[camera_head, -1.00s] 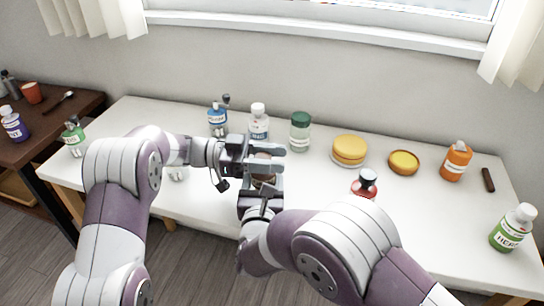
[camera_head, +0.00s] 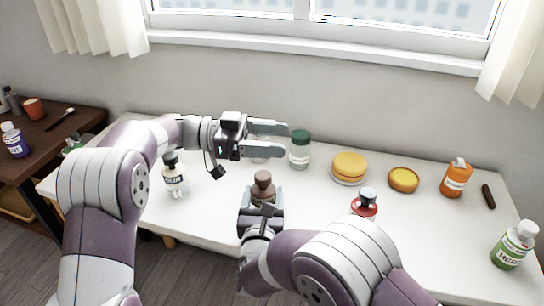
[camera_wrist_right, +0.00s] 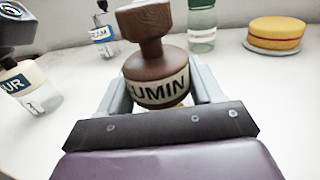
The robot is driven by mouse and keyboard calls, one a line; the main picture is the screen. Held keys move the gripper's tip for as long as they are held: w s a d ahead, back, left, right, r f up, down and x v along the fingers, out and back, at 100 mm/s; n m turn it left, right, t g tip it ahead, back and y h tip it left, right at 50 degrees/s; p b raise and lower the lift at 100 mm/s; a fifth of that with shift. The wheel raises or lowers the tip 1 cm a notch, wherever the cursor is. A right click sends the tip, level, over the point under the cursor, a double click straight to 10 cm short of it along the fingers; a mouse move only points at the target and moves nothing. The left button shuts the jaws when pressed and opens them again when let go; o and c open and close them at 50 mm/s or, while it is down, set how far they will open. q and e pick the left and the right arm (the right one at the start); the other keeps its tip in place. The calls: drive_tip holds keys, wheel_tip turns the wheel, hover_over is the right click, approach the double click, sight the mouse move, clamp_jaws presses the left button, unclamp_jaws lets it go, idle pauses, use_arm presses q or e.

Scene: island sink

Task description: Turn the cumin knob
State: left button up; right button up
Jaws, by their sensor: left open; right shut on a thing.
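The cumin grinder is a brown wooden bottle with a cream label and a wooden knob (camera_wrist_right: 146,20) on top. Its body (camera_wrist_right: 158,78) stands between the fingers of my right gripper (camera_wrist_right: 160,98) in the right wrist view, and the label reads "UMIN". In the head view the knob (camera_head: 264,178) shows above my right gripper (camera_head: 262,215), which is shut on the body. My left gripper (camera_head: 268,140) is open and empty, above and behind the grinder, apart from the knob. It partly hides a bottle at the back.
A black-capped bottle (camera_head: 175,178) stands left of the grinder.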

use_arm(q)
drive_tip(key=shift+r, duration=0.1)
drive_tip(key=a+f+n+t, duration=0.1)
drive_tip(key=a+f+t, duration=0.1)
drive_tip(key=a+f+n+t, duration=0.1)
drive_tip(key=a+f+t, duration=0.1)
drive_tip(key=a, duration=0.1)
drive_tip(key=s+a+f+n+t, duration=0.1)
drive_tip(key=a+n+t, duration=0.1)
drive_tip(key=a, duration=0.1)
drive_tip(key=shift+s+f, duration=0.1)
drive_tip(key=shift+f, duration=0.3)
drive_tip(key=shift+c, duration=0.2)
drive_tip(key=n+t+y, duration=0.2)
drive_tip(key=n+t, duration=0.1)
drive_tip(key=t, duration=0.2)
approach(263, 175)
drive_tip(key=x, duration=0.6)
drive_tip(key=f+x, duration=0.1)
drive_tip(key=x, duration=0.3)
